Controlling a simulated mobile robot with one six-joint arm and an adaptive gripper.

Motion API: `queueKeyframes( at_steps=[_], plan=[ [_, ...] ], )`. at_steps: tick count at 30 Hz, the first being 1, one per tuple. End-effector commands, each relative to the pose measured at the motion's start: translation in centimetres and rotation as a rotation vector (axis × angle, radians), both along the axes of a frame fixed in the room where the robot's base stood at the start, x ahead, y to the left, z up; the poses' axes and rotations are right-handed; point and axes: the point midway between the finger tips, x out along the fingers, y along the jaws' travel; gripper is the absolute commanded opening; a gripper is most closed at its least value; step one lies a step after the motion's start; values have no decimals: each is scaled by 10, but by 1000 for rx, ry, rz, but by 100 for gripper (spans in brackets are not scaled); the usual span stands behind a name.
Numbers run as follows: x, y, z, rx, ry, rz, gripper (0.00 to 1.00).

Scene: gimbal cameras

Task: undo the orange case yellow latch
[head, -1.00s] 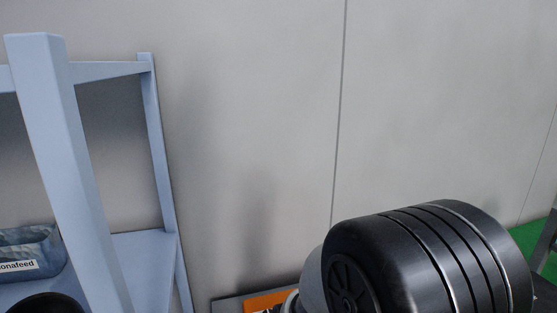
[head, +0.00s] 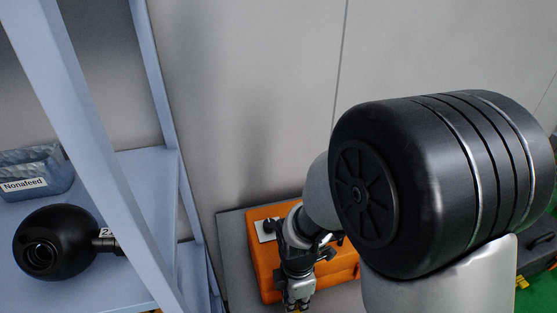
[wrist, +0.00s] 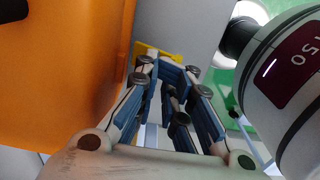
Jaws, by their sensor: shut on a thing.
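The orange case (head: 264,268) lies on a grey surface by the wall in the head view, largely behind my arm. In the wrist view the orange case (wrist: 60,75) fills the left side. The yellow latch (wrist: 144,47) shows beside the case, at my fingertips. My gripper (wrist: 168,66) is shut on the yellow latch; the fingers hide part of it. In the head view my gripper (head: 297,303) is at the near side of the case, at the bottom edge of the picture.
A light blue shelf (head: 135,175) stands at the left, with a blue-grey bin (head: 35,172) labelled "Nonafeed" and a black round object (head: 60,240). The grey wall (head: 250,90) is close behind the case. Green floor shows at the right.

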Motion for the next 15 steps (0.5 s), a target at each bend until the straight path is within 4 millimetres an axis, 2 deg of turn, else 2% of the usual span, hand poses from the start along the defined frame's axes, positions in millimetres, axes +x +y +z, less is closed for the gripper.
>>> queueKeyframes(
  at_steps=[5, 15],
  plan=[
    [0, 0, 7, 0, -1, 0, 0],
    [1, 0, 35, 0, -1, 0, 0]
  ],
)
